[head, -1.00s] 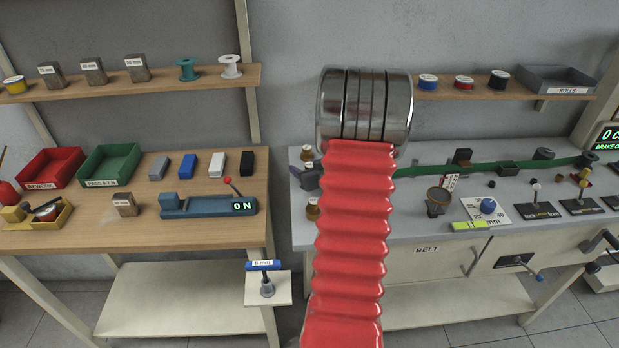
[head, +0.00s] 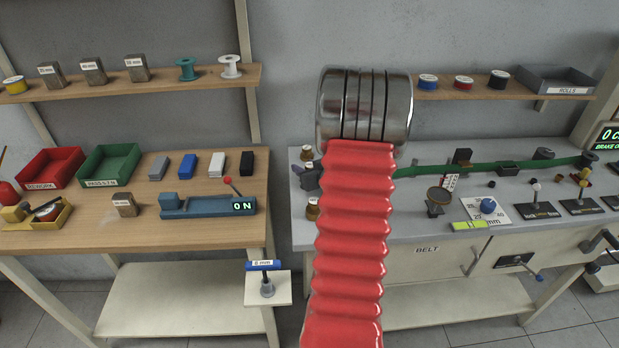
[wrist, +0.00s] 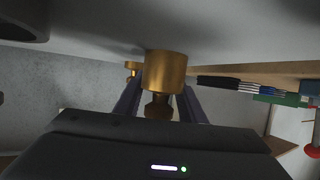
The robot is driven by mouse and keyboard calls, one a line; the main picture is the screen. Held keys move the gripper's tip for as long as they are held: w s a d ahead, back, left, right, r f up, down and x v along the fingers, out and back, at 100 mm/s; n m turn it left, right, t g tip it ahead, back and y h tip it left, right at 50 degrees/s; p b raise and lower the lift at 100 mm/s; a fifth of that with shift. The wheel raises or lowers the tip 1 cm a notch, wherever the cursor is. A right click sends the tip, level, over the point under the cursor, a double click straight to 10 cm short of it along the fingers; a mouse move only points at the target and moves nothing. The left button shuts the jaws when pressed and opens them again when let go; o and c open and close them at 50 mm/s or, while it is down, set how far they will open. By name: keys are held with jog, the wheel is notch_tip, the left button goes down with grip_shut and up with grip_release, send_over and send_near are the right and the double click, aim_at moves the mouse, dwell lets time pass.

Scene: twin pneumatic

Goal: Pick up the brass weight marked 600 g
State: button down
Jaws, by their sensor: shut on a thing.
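In the wrist view my gripper (wrist: 160,92) is shut on a brass weight (wrist: 166,68), with one purple finger on each side of its narrow knob. The wide body of the weight lies beyond the fingertips, close to the grey bench surface; I cannot tell whether it touches. No marking on it is legible. A second, smaller-looking brass piece (wrist: 131,68) shows just left of it. In the head view two small brass weights (head: 307,154) (head: 312,210) stand at the left end of the grey bench, and my red arm hides much of that area.
The grey bench (head: 420,232) holds a green belt (head: 430,169) and several levers to the right. The wooden bench (head: 90,222) at left carries a red bin (head: 50,168), a green bin (head: 109,166) and a blue gauge (head: 200,207). A gap separates the benches.

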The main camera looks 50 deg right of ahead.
jog(key=shift+r, duration=0.1)
notch_tip(320, 180, up, 10)
dwell(0.9)
dwell(0.5)
